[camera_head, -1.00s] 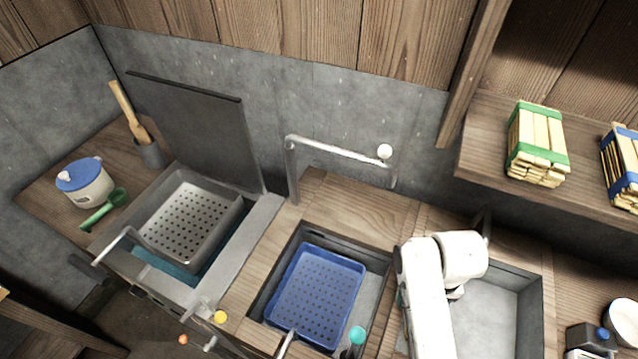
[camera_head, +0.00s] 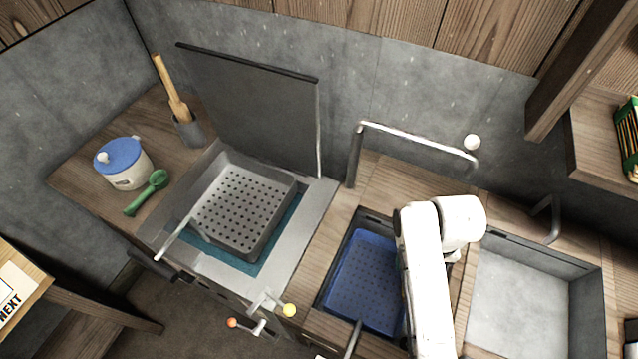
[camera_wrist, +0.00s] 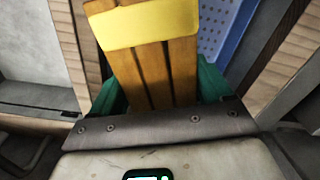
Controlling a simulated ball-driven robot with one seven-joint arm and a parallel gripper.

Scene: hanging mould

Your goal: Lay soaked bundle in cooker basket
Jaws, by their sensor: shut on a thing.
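The cooker basket (camera_head: 243,212) is a grey perforated tray in the open cooker at the left of the head view. No bundle lies in it. My gripper (camera_wrist: 160,88) has green fingers on both sides of a bundle of brown wooden strips (camera_wrist: 158,72) with a yellow band (camera_wrist: 138,27), and is shut on it. In the head view the gripper and bundle are hidden behind my white arm, which stands right of the cooker, over the right side of the blue basket.
The blue perforated basket (camera_head: 362,280) sits in a sink beside an empty grey basin (camera_head: 520,300). The cooker's dark lid (camera_head: 250,105) stands raised behind it. A blue-lidded pot (camera_head: 122,160) and green ladle (camera_head: 147,192) lie left. A rail (camera_head: 415,138) rises behind the sink.

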